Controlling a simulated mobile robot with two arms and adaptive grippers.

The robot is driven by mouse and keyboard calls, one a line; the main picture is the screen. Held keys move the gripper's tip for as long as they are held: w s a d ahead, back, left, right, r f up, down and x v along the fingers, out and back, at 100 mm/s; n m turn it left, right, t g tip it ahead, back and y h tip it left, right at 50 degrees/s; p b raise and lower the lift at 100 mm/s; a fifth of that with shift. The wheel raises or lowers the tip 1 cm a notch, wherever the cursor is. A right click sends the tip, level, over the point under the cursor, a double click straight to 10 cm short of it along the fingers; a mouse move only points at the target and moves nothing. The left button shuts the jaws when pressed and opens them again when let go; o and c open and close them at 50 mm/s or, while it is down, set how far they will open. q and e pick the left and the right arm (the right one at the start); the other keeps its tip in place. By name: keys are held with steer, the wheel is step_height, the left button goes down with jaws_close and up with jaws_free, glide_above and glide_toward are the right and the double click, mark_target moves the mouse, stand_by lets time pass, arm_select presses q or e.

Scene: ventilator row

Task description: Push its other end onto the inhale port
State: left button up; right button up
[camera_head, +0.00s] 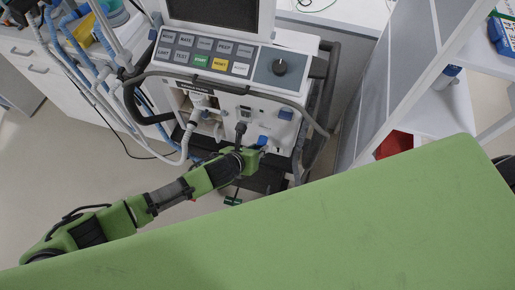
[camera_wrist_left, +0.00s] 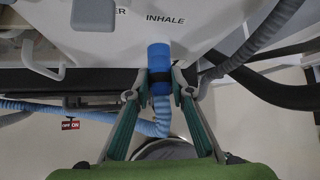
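In the left wrist view, a blue hose end (camera_wrist_left: 159,57) with a dark band points up at the ventilator's front, just below the word INHALE (camera_wrist_left: 165,19). My left gripper (camera_wrist_left: 161,85) has one finger against each side of the hose end and is shut on it. A light-blue corrugated hose (camera_wrist_left: 150,128) hangs below it. The hose end covers the inhale port, so I cannot tell whether they touch. In the head view, my left gripper (camera_head: 258,146) is low at the front of the ventilator (camera_head: 232,95), with a bit of blue at its tip. My right gripper is not in view.
A pale hose (camera_head: 187,140) hangs at the ventilator's left front. A dark cable loops across its face. A blue fitting (camera_head: 286,114) sits on the front at the right. A shelf unit (camera_head: 402,75) stands to the right. Open floor lies at the left.

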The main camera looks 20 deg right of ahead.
arm_select(q)
steer(key=o, duration=0.5)
steer(key=shift+w+r, duration=0.15)
steer(key=shift+d, duration=0.1)
steer(key=v, duration=1.2)
